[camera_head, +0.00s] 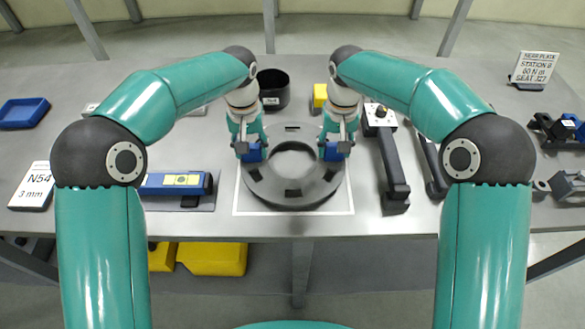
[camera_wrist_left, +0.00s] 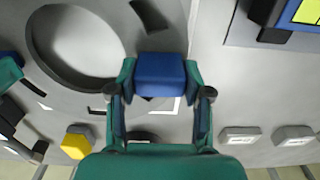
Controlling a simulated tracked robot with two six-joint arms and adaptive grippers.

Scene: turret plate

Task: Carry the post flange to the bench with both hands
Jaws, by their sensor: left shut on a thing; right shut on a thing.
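The post flange (camera_head: 292,199) is a thick dark grey ring with a round hole and dark notches. It lies level over the white-outlined square on the grey bench (camera_head: 190,225); whether it touches the top I cannot tell. My left gripper (camera_head: 252,150) is shut on the blue grip block at the ring's left side. My right gripper (camera_head: 335,150) is shut on the blue block at its right side. In the left wrist view, the left blue block (camera_wrist_left: 158,75) sits between both fingers, with the ring's hole to the left.
A black cup (camera_head: 273,90) and a yellow block (camera_head: 320,95) stand behind the ring. A long dark tool (camera_head: 391,165) lies close on the right. A blue level (camera_head: 175,184) and an N54 card (camera_head: 31,186) lie left. A blue tray (camera_head: 24,112) sits far left.

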